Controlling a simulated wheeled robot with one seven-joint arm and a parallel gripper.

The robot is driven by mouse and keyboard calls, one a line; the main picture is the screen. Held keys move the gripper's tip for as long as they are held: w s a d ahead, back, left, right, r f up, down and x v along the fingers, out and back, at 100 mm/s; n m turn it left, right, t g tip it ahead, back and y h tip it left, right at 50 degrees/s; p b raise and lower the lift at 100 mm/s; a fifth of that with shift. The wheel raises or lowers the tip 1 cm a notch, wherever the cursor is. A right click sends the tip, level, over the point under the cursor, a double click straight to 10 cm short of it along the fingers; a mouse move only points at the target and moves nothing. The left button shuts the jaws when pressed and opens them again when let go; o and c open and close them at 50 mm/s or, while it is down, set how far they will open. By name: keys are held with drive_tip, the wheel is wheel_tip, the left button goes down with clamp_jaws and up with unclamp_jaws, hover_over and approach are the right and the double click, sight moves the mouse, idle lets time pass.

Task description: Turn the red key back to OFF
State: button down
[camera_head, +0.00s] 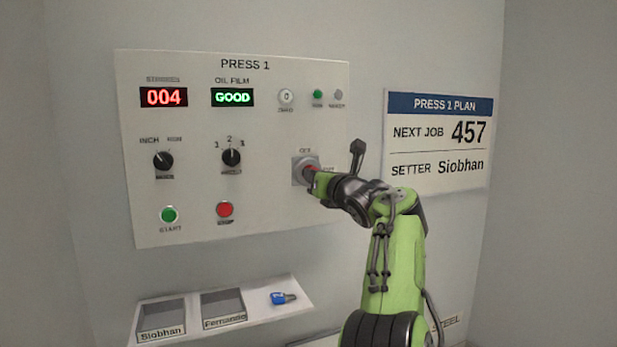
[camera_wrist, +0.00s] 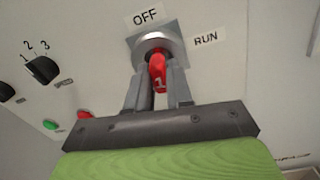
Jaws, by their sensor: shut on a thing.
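The red key (camera_wrist: 158,72) sits in the round metal key switch (camera_wrist: 141,46) on the press panel. In the wrist view, OFF is printed above the switch and RUN to its right. My gripper (camera_wrist: 157,84) is shut on the red key, with one finger on each side of its head. In the head view my gripper (camera_head: 315,181) reaches the switch (camera_head: 299,164) from the right. Only a little of the red key (camera_head: 311,169) shows there. I cannot tell exactly which label the key points to.
The panel (camera_head: 270,225) also has black knobs, a green START button (camera_head: 169,215) and a red button (camera_head: 225,209). Below, a shelf (camera_head: 262,314) holds the Siobhan (camera_head: 161,335) and Fernando (camera_head: 224,322) trays and a blue key (camera_head: 281,298). A plan sign (camera_head: 438,140) hangs right.

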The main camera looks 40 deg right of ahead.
drive_tip(key=n, duration=0.2)
drive_tip(key=shift+d+f+n, duration=0.1)
drive_tip(key=shift+n, duration=0.3)
drive_tip(key=c, duration=0.9)
unclamp_jaws()
drive_tip(key=shift+c, duration=0.2)
drive_tip(key=b+v, duration=0.6)
drive_tip(key=v, duration=0.9)
drive_tip(key=shift+s+a, duration=0.2)
drive_tip(key=shift+s, duration=0.15)
